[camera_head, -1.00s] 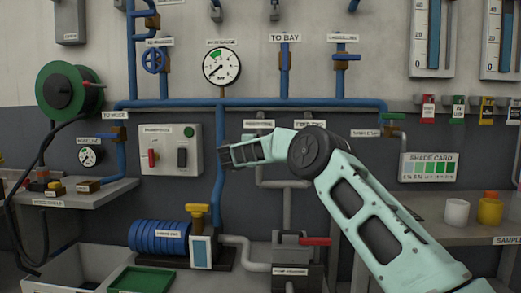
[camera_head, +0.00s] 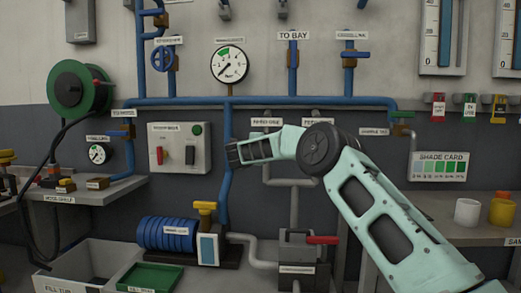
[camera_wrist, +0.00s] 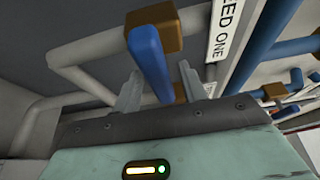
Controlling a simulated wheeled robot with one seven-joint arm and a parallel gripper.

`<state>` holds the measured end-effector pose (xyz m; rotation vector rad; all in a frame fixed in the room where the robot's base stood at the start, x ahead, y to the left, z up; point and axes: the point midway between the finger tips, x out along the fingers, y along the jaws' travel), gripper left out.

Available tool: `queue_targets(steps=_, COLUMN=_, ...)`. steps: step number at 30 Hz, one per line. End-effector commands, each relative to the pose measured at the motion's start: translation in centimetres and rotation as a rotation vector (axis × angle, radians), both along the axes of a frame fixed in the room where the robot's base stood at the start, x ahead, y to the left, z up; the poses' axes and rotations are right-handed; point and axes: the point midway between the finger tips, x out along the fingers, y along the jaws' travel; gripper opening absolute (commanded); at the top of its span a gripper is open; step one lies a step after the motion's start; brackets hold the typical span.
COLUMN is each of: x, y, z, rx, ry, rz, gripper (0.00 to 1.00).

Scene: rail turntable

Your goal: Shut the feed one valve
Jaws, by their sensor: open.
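The feed one valve shows in the wrist view as a blue lever (camera_wrist: 149,62) on a brown body (camera_wrist: 154,27). A "FEED ONE" label (camera_wrist: 225,30) is beside it. My gripper (camera_wrist: 158,88) is open, with one pale finger on each side of the lever. There seem to be gaps between the lever and the fingers, and I cannot tell whether either touches. In the head view my gripper (camera_head: 236,153) is in front of the wall, below the feed labels (camera_head: 266,121). My arm hides the valve lever there.
Grey pipes (camera_wrist: 85,48) run close around the valve in the wrist view. In the head view, a switch box (camera_head: 180,148) is left of my gripper. A pump with a red lever (camera_head: 321,240) is below. A shelf with cups (camera_head: 467,212) is at the right.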

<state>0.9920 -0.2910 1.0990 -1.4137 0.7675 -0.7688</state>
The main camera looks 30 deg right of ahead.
Motion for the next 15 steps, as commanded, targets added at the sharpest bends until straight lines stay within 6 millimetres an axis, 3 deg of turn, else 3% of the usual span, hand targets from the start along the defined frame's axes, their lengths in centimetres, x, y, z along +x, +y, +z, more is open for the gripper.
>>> queue_targets(steps=5, x=-1.5, y=2.4, z=0.0, rx=-0.001, ry=0.0, rz=0.005, gripper=0.42)
queue_targets(steps=15, x=-5.9, y=9.1, z=0.0, rx=-0.002, ry=0.001, rz=0.004, gripper=0.42)
